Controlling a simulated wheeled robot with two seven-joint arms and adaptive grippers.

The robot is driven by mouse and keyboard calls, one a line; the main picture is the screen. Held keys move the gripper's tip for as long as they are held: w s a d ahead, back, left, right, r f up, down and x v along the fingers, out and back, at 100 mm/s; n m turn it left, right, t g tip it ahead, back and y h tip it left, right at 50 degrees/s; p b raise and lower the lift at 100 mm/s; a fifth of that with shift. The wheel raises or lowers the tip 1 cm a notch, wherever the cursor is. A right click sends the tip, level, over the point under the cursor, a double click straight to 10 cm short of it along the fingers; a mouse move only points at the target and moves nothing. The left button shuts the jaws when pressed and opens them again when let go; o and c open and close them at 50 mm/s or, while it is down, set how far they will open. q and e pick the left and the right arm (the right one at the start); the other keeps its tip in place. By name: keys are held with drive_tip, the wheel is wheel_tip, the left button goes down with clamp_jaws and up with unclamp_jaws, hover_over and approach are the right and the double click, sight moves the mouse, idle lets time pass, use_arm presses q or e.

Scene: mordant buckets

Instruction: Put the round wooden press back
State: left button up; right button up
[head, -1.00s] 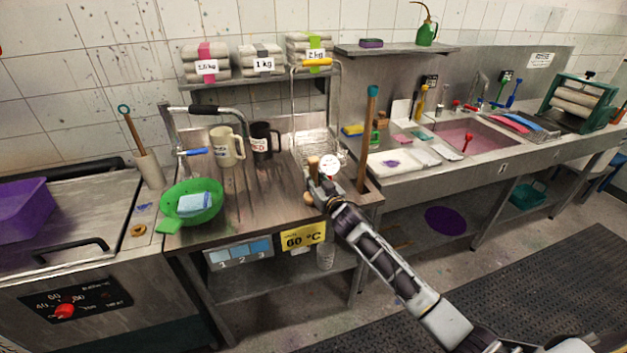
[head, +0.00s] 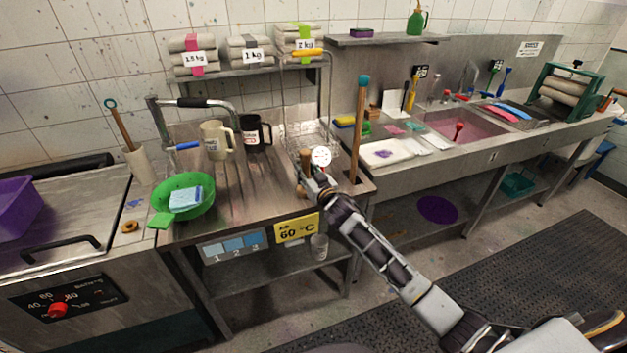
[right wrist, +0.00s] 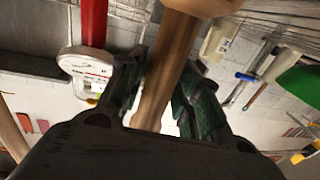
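The wooden press (head: 306,156) stands near upright at the right end of the steel bench, partly hidden by my gripper. My right gripper (head: 313,180) is around its handle. A wider round wooden end (right wrist: 205,5) shows at that view's top edge, cut off by the frame. Whether the press touches the bench I cannot tell. My left gripper is not in view.
A white dial (head: 321,156), a wire basket (head: 305,135) and a tall wooden pole (head: 359,125) are close to the gripper. The bench's middle front is clear.

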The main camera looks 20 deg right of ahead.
drive_tip(key=shift+s+r, duration=0.1)
drive_tip(key=s+d, duration=0.2)
drive_tip(key=s, duration=0.9)
drive_tip(key=shift+s+b, duration=0.35)
drive_tip(key=shift+b, duration=0.05)
idle(0.3)
idle(0.6)
